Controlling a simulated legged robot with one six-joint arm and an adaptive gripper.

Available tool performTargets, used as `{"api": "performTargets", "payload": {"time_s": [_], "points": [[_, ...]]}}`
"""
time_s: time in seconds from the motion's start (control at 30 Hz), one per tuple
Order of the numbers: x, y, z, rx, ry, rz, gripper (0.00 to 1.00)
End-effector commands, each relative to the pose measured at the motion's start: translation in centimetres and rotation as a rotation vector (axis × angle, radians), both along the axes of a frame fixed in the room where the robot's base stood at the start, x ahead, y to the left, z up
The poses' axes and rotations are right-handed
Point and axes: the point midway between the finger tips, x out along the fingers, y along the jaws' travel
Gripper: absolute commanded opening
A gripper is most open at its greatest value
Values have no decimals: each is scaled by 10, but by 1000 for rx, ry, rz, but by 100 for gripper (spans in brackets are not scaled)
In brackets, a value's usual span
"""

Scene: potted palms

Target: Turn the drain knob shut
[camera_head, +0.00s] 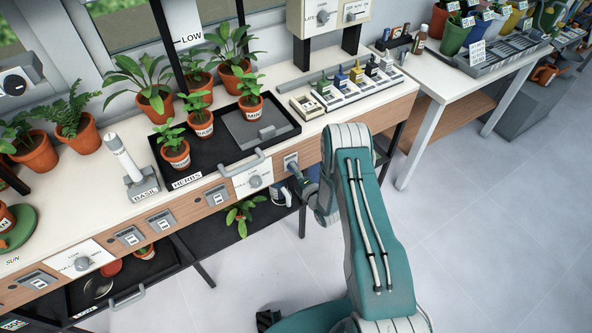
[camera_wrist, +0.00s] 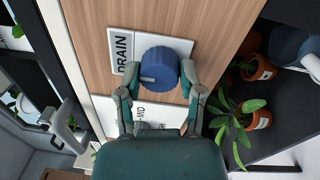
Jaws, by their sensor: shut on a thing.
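The drain knob (camera_wrist: 160,68) is blue and round, with a short pale mark on its side, and sits on a white plate (camera_wrist: 183,45) labelled DRAIN in the wrist view. My gripper (camera_wrist: 161,74) is shut on the knob, one finger on each side. In the head view, my gripper (camera_head: 294,171) is at the bench's front panel, in front of the drain plate (camera_head: 290,161). It hides the knob there.
A second white plate with a grey knob (camera_head: 255,181) sits just left on the panel. The HERBS tray (camera_head: 210,168) with potted plants stands above on the bench. A lower shelf (camera_head: 228,229) holds more plants. The floor (camera_head: 480,215) at right is clear.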

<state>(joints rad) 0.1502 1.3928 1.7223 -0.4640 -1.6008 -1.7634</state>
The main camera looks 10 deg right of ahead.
Motion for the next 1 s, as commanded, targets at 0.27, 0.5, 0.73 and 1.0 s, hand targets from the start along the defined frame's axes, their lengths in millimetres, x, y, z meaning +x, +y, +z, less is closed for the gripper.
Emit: {"api": "performTargets", "payload": {"time_s": [0.27,0.5,0.73,1.0], "points": [[-3,3,-5,-10,11,8,2],[-3,3,-5,-10,13,8,80],[-2,1,-3,-7,6,3,84],[-8,-2,-2,-7,4,0,84]]}}
